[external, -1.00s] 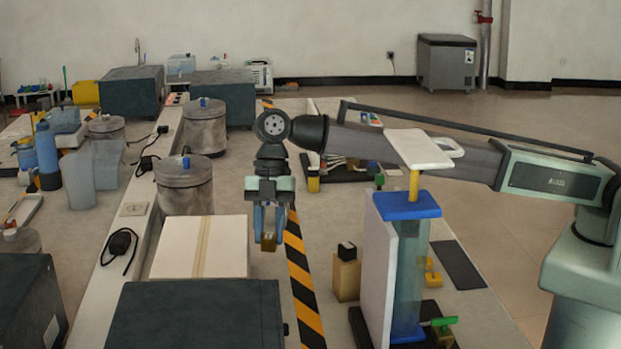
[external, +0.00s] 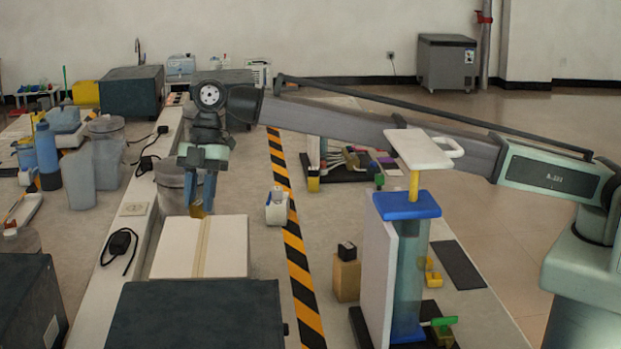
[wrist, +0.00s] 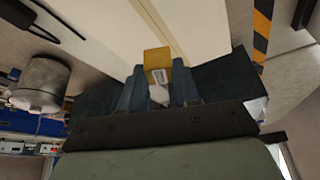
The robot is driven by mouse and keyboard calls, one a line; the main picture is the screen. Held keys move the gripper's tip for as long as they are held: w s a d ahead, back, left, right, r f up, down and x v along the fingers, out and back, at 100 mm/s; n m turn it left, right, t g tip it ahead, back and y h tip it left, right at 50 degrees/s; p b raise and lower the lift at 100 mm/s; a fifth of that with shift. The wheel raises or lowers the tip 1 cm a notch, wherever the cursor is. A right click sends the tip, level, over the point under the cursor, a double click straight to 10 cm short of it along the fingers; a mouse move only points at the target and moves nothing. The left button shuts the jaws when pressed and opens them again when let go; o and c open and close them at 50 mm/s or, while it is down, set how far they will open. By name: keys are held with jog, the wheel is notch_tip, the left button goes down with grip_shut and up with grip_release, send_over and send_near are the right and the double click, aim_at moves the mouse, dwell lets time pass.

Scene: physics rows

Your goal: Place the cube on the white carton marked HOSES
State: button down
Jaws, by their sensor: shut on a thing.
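My gripper (external: 199,206) is above the far part of a pale carton (external: 225,246) with a tan tape strip down its middle. It is shut on a yellow-brown cube (wrist: 158,59), which shows between the fingertips in the wrist view. A pale label is on the cube's face. In the external view the cube is mostly hidden by the fingers. The carton also fills the top of the wrist view (wrist: 195,25), beyond the cube. I cannot read any HOSES marking, and I cannot tell the gap between cube and carton.
A dark box (external: 200,312) stands just in front of the carton. A grey canister (external: 170,188) is behind it. A small white-and-grey item (external: 277,207) stands by the striped tape to the right. A blue-topped stand (external: 407,204) is further right.

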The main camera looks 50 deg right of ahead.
jog(key=shift+f, duration=3.05)
jog(key=shift+f, duration=0.1)
jog(key=c, duration=0.8)
grip_release()
jog(key=v, duration=1.2)
jog(key=shift+d, duration=0.1)
